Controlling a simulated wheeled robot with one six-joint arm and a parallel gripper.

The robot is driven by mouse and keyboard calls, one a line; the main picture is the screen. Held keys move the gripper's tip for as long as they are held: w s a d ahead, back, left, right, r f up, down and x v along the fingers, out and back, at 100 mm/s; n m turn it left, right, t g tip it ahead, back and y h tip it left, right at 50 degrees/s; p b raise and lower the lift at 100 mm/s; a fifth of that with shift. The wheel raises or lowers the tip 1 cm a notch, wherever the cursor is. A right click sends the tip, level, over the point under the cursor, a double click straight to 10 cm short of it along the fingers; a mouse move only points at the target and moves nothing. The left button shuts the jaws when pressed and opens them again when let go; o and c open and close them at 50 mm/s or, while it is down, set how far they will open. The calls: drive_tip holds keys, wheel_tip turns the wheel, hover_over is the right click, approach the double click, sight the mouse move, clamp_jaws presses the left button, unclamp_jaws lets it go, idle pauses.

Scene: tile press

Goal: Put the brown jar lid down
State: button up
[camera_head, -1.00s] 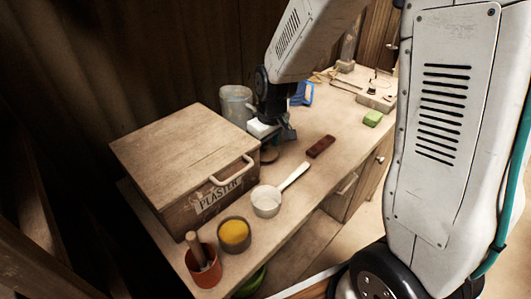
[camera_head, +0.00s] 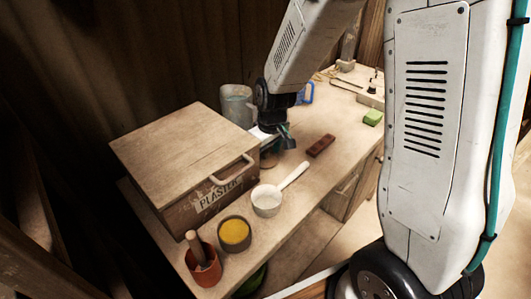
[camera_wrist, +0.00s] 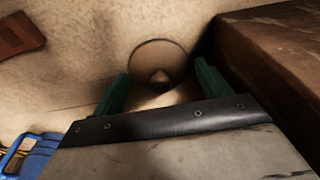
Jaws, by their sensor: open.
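The brown jar lid (camera_wrist: 160,62), a round disc with a small knob in its middle, lies on the bench top in the wrist view. In the head view the lid (camera_head: 268,159) is partly hidden beside the plaster box, below my gripper (camera_head: 281,140). In the wrist view my gripper (camera_wrist: 162,78) is open, its two green fingers apart with the lid's knob between and just beyond them. The fingers do not close on the lid.
The wooden plaster box (camera_head: 175,155) stands close beside the lid. A grey bucket (camera_head: 238,104) is behind. Bare bench lies between ladle and red block.

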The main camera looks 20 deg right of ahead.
sight(270, 161)
wheel_tip(270, 161, up, 12)
drive_tip(key=s, duration=0.1)
drive_tip(key=shift+s+d, duration=0.3)
drive_tip(key=shift+d, duration=0.05)
drive_tip(key=s+d+r+m, duration=0.1)
drive_tip(key=s+r, duration=0.3)
drive_tip(key=s, duration=0.8)
drive_tip(key=s+d+r+m, duration=0.1)
drive_tip(key=s+r+m, duration=0.2)
drive_tip(key=s, duration=0.9)
wheel_tip(270, 161, up, 2)
drive_tip(key=shift+s+d+r+m+h, duration=0.2)
drive_tip(key=shift+s+m+h, duration=0.1)
drive_tip(key=shift+h, duration=0.1)
